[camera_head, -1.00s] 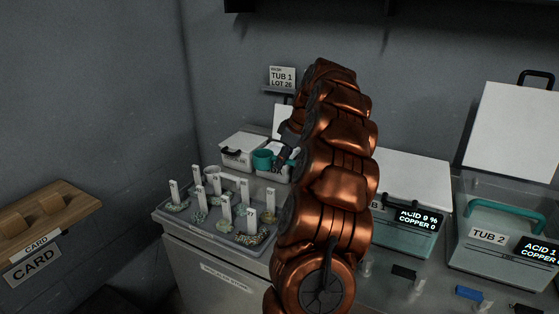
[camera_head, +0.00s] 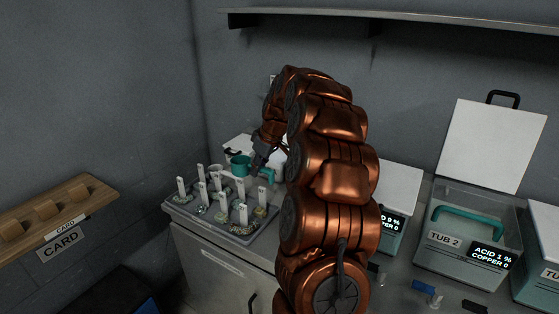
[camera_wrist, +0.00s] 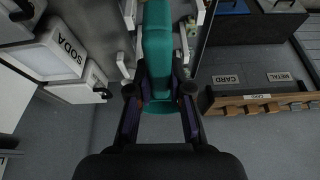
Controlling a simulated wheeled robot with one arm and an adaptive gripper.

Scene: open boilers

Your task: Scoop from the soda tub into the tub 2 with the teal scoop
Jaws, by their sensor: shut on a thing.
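My gripper (camera_head: 260,160) is at the back left, above the rear edge of the sample tray. In the wrist view its fingers (camera_wrist: 160,88) are shut on the teal scoop (camera_wrist: 157,45). A teal part of the scoop (camera_head: 269,174) shows just below the gripper in the head view; whether it holds powder cannot be told. The soda tub (camera_wrist: 60,42), white with a SODA label, is left of the fingers in the wrist view; my arm mostly hides it in the head view. Tub 2 (camera_head: 436,258) stands at the right, lid (camera_head: 492,145) raised, its display reading ACID 1 % COPPER 0.
A grey tray (camera_head: 192,211) of several tagged samples lies under and in front of my gripper. Another tub (camera_head: 398,190) is partly behind my arm. A wooden card shelf (camera_head: 75,205) is at the left.

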